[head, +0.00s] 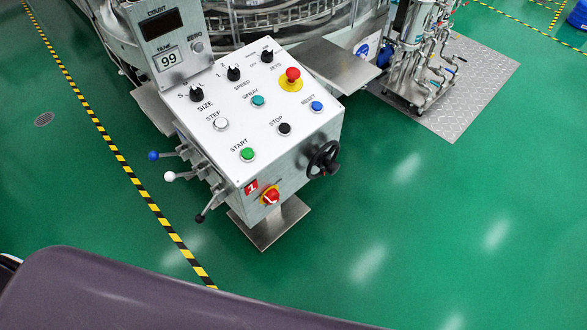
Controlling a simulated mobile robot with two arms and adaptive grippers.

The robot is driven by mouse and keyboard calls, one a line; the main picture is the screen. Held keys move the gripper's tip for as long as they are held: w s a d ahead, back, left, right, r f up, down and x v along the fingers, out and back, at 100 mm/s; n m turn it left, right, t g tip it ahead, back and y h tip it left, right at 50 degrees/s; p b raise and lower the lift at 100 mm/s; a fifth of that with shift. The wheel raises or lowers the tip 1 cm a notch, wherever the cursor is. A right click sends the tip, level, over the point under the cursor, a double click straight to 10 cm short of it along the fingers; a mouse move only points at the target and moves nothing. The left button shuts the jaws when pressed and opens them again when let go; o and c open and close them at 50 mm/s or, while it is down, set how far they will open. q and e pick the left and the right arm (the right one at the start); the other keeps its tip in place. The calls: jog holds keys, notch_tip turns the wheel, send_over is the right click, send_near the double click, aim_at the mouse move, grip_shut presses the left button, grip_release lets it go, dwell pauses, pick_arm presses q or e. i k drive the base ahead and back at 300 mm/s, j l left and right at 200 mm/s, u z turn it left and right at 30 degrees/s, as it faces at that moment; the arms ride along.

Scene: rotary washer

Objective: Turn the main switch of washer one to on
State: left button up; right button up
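The control box of the washer (270,120) stands on a pedestal in the upper middle of the head view. A red square label with a white 1 (251,187) is on its front face. Beside the label is the main switch, a red rotary knob on a yellow plate (271,197). The knob looks tilted; I cannot read its position marks. Neither of my grippers shows in this view.
A black handwheel (323,160) sticks out right of the switch. Levers with blue, white and black knobs (168,176) project at the left. Buttons, dials and a red emergency stop (292,76) cover the top. Green floor (430,220) is clear in front and right.

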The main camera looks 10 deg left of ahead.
aim_at(271, 197)
jog(key=l+u, duration=0.1)
jog(key=u, duration=0.65)
